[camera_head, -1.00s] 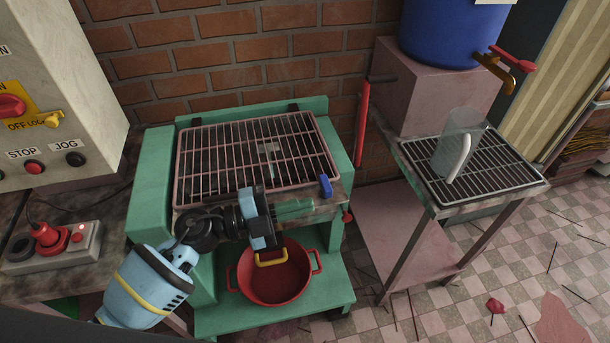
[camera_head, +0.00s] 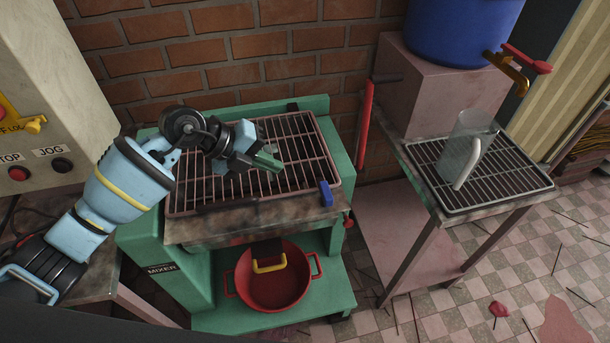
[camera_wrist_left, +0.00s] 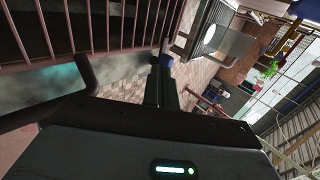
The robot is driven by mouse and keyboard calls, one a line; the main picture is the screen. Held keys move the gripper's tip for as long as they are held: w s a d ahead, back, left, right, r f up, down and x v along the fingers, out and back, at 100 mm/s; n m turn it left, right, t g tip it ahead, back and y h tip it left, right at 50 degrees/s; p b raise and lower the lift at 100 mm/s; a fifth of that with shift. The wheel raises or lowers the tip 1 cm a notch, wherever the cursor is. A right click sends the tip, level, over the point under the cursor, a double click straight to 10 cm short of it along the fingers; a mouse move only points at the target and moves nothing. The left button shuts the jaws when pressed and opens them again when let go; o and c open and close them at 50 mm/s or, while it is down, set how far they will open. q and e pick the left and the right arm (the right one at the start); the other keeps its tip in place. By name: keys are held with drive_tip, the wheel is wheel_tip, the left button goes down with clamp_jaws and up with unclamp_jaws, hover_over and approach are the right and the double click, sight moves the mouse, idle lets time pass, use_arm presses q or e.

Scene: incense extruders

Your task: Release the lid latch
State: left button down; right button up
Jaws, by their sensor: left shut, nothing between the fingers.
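The mixer is a green frame (camera_head: 167,264) with a barred grate lid (camera_head: 305,150) lying shut on top. A small blue latch (camera_head: 326,193) stands upright at the lid's front right corner. My left gripper (camera_head: 268,161) is shut and empty above the grate, to the left of and behind the latch. In the left wrist view the shut fingers (camera_wrist_left: 162,82) point toward the latch (camera_wrist_left: 167,61), which shows just beyond their tips; the gap is hard to judge. A dark bar (camera_wrist_left: 45,112) runs along the lid's front edge. My right gripper is not in view.
A red pot (camera_head: 276,292) sits on the mixer's lower shelf, below a yellow handle (camera_head: 268,266). At right, a clear jug (camera_head: 462,155) stands on a rack table (camera_head: 500,195), with a blue barrel (camera_head: 460,35) behind it. A control box (camera_head: 45,100) stands left.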

sight(304, 188)
use_arm(q)
drive_tip(key=shift+s+d, duration=0.2)
drive_tip(key=x, duration=0.8)
drive_tip(key=shift+d+f+b, duration=0.15)
drive_tip(key=shift+f+b, duration=0.15)
drive_tip(key=shift+w+d+f, duration=0.2)
drive_tip(key=shift+d+f, duration=0.15)
drive_tip(key=shift+d, duration=0.05)
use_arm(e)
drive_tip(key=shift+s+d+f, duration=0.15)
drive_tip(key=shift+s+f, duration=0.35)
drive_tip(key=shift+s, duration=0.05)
use_arm(q)
drive_tip(key=shift+w, duration=0.1)
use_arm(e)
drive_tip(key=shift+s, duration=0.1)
use_arm(q)
drive_tip(key=shift+w+m+g, duration=0.1)
drive_tip(key=shift+m+g, duration=0.3)
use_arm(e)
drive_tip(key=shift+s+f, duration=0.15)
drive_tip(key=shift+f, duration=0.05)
